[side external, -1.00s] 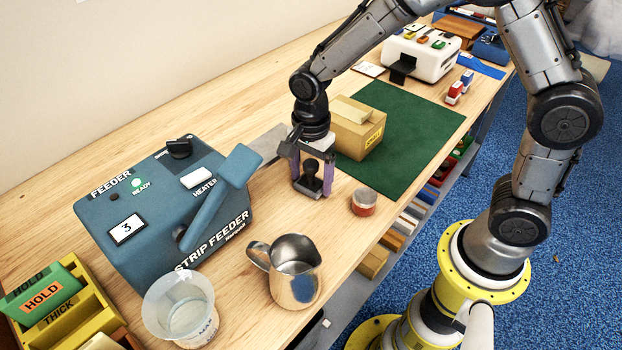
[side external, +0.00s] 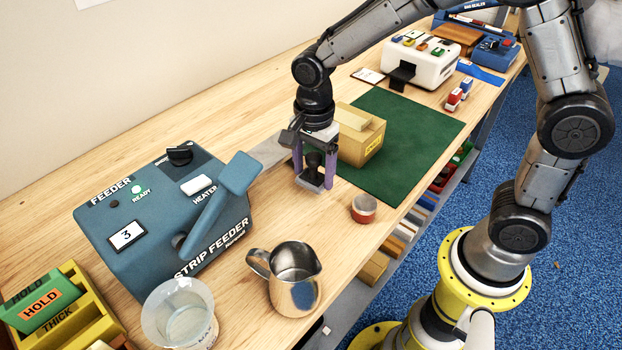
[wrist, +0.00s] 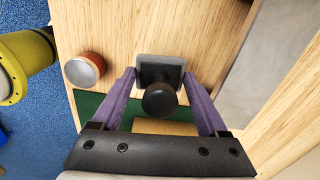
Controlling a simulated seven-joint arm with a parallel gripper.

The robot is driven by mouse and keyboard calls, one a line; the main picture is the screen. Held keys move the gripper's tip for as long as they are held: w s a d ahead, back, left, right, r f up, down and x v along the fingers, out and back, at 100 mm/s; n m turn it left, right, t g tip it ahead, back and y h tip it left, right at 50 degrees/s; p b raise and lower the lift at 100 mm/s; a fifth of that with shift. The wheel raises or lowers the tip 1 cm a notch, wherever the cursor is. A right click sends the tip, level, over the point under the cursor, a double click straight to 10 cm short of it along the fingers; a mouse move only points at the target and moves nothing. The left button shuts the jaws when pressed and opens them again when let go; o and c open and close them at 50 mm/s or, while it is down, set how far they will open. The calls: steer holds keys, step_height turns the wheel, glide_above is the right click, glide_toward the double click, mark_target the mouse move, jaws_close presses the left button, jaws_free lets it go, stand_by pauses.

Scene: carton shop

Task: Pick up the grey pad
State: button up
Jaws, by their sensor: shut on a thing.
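The grey pad (wrist: 158,60) is a small light-grey slab with rounded corners, between my fingertips in the wrist view. A black stamp-like piece with a round knob (wrist: 158,99) sits on it; whether the two are joined I cannot tell. My gripper (side external: 314,181) has purple fingers and points down, shut on the pad's two sides. It also shows in the wrist view (wrist: 159,77). In the side view the pad is low between the fingertips, close over the bare wood; any gap below it is hard to judge.
A red-sided tin (side external: 363,208) stands in front at the right. A cardboard box (side external: 362,140) on a green mat (side external: 412,135) is close behind. The blue strip feeder (side external: 150,215) is left, with a metal jug (side external: 294,280) and clear cup (side external: 180,315) in front.

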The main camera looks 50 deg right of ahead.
steer(key=s+d+r, duration=0.3)
steer(key=s+r, duration=0.6)
steer(key=s, duration=0.4)
